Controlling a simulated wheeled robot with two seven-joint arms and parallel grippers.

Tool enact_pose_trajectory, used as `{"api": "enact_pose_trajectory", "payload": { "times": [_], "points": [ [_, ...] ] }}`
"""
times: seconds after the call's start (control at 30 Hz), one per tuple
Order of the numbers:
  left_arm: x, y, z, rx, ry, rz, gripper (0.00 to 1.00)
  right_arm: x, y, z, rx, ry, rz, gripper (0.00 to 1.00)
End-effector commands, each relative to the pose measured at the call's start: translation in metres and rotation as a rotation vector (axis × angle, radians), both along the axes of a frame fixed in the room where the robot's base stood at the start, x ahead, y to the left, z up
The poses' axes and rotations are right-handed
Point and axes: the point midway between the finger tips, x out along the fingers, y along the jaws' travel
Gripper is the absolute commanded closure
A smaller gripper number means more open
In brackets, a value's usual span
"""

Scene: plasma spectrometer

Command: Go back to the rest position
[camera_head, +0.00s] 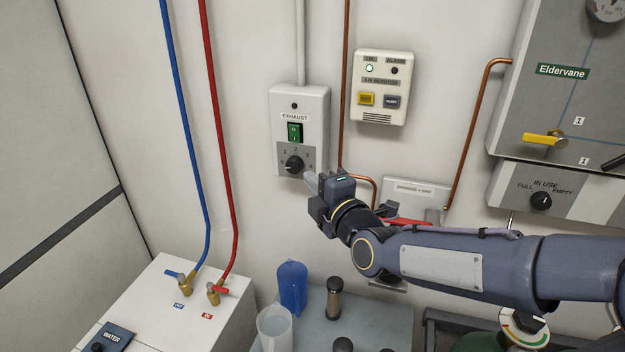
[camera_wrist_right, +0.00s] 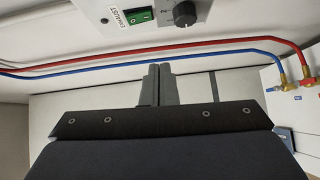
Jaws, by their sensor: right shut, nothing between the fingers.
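My right gripper (camera_head: 312,184) is at the wall just below and right of the exhaust box (camera_head: 300,105), close to its black knob (camera_head: 294,164). In the right wrist view its two fingers (camera_wrist_right: 158,72) are together, with nothing between them. The exhaust box's green switch (camera_wrist_right: 139,16) and knob (camera_wrist_right: 185,13) show at the top of that view. Whether the fingertips touch the box is hard to tell. My right arm reaches in from the right edge of the head view. My left gripper is not in view.
A blue bottle (camera_head: 292,286) and a clear beaker (camera_head: 274,329) stand on a grey surface below. A white water unit (camera_head: 175,305) with blue and red hoses is at the lower left. An air monitor (camera_head: 381,87), copper pipes and the Eldervane panel (camera_head: 562,70) are on the wall.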

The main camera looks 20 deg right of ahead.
Motion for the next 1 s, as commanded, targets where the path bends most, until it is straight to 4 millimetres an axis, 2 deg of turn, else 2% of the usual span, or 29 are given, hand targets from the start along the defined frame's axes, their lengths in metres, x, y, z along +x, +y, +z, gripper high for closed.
{"api": "enact_pose_trajectory", "payload": {
  "times": [0.13,0.27,0.37,0.5,0.6,0.7,0.83,1.0],
  "points": [
    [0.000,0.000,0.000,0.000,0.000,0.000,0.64,-0.007,-0.008,-0.007,0.089,0.064,-0.001,1.00],
    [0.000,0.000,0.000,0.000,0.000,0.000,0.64,-0.037,-0.025,-0.029,0.379,0.272,-0.018,1.00],
    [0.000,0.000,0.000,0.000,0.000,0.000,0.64,-0.078,-0.036,-0.052,0.689,0.503,-0.072,1.00],
    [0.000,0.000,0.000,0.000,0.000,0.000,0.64,-0.148,-0.043,-0.084,1.089,0.815,-0.249,1.00],
    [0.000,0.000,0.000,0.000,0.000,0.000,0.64,-0.197,-0.044,-0.105,1.312,0.987,-0.436,1.00],
    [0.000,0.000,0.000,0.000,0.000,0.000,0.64,-0.236,-0.043,-0.121,1.471,1.097,-0.629,1.00],
    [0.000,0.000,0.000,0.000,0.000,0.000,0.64,-0.268,-0.042,-0.135,1.587,1.163,-0.812,1.00],
    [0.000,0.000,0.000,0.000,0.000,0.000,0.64,-0.280,-0.041,-0.140,1.628,1.184,-0.887,1.00]
  ]
}}
